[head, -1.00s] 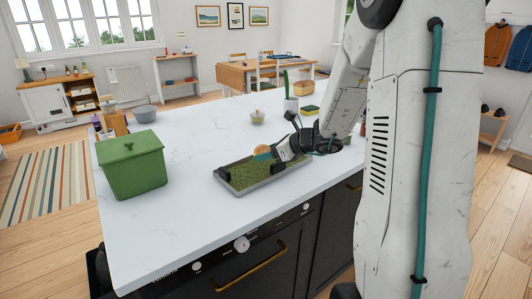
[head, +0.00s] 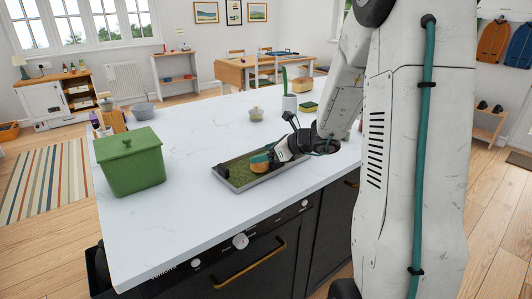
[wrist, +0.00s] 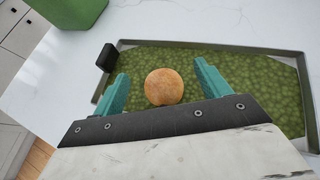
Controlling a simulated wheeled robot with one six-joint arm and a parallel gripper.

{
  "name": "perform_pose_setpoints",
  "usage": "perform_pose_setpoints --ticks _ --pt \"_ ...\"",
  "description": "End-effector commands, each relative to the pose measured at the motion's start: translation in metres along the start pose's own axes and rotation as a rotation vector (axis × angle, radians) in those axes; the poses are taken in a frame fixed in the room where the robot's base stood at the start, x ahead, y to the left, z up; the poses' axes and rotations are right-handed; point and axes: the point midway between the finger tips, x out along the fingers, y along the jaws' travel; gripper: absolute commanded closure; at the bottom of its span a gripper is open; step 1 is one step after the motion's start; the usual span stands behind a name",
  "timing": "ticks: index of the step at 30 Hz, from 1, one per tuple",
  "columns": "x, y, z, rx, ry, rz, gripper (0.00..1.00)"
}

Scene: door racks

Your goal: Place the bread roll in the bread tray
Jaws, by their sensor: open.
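The bread roll (wrist: 164,87) is round and golden brown. It sits on the green patterned floor of the grey-rimmed bread tray (wrist: 215,46), near the tray's left part in the wrist view. My gripper (wrist: 162,74) is open, with one teal finger on each side of the roll and a visible gap on both sides. In the head view the roll (head: 259,164) shows in the tray (head: 275,179), partly covered by my gripper (head: 264,156), which reaches in low from the right.
A green lidded bin (head: 130,163) stands left of the tray on the white counter (head: 190,140). The counter between bin and tray is clear.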

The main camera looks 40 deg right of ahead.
Motion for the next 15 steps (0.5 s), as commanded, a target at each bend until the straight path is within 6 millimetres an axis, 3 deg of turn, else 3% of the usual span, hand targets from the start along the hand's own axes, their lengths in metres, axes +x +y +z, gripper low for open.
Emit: perform_pose_setpoints --ticks 5,15 --pt "-0.006 0.000 0.012 -0.004 -0.002 -0.002 0.24" --pt "-0.080 -0.001 0.011 0.000 0.000 -0.006 0.24"
